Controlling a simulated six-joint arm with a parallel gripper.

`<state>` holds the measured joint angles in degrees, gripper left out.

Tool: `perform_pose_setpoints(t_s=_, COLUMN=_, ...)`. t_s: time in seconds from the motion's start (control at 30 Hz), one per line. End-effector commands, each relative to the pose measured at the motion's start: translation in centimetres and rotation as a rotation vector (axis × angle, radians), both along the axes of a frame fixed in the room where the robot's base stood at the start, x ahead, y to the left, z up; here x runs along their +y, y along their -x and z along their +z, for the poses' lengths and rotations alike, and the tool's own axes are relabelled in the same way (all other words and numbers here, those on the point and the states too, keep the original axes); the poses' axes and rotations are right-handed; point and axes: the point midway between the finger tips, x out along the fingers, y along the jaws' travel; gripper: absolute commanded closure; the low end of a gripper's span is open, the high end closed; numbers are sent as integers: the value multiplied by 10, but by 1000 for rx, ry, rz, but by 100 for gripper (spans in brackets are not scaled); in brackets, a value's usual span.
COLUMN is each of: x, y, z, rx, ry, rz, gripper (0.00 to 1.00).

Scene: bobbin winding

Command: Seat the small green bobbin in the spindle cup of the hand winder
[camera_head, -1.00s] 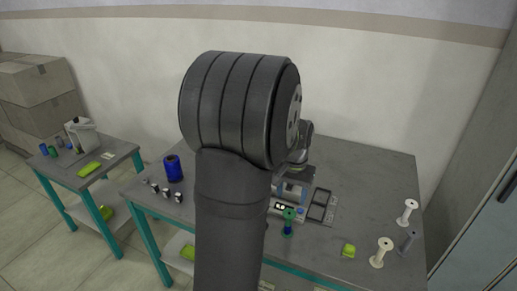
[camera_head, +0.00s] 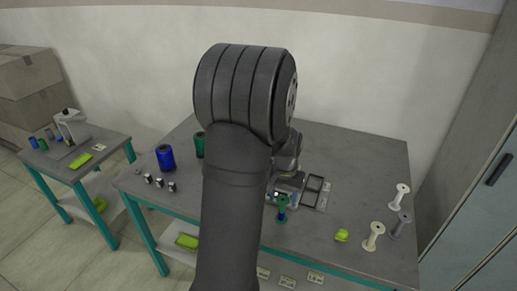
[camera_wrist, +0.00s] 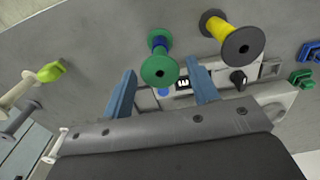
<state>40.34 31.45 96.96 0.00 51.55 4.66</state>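A green-flanged bobbin with blue thread (camera_head: 282,207) stands near the front of the table in the head view, just right of my arm. In the wrist view the green bobbin (camera_wrist: 160,68) shows between and just beyond the fingertips of my gripper (camera_wrist: 160,72). The two blue fingers are apart, and I see no contact with the bobbin. The hand winder (camera_head: 290,185) is partly hidden behind my arm. In the wrist view a grey panel with a dark knob (camera_wrist: 238,78) lies behind the fingers. I cannot make out the spindle cup.
A yellow bobbin with dark flanges (camera_wrist: 232,38) stands right of the green one in the wrist view. A blue spool (camera_head: 166,158) and a larger green spool (camera_head: 199,145) stand left. Pale spools (camera_head: 374,236) and a lime object (camera_head: 341,235) stand right. A black-edged tray (camera_head: 312,190) lies beside the winder.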

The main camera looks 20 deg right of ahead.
Motion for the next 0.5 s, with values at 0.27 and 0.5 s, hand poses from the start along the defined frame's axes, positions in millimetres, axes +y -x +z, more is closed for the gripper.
perform_pose_setpoints(t_s=0.27, x=0, y=0, z=0, rx=0, ry=0, rz=0, gripper=74)
perform_pose_setpoints(t_s=0.5, x=0, y=0, z=11, rx=0, ry=0, rz=0, gripper=74)
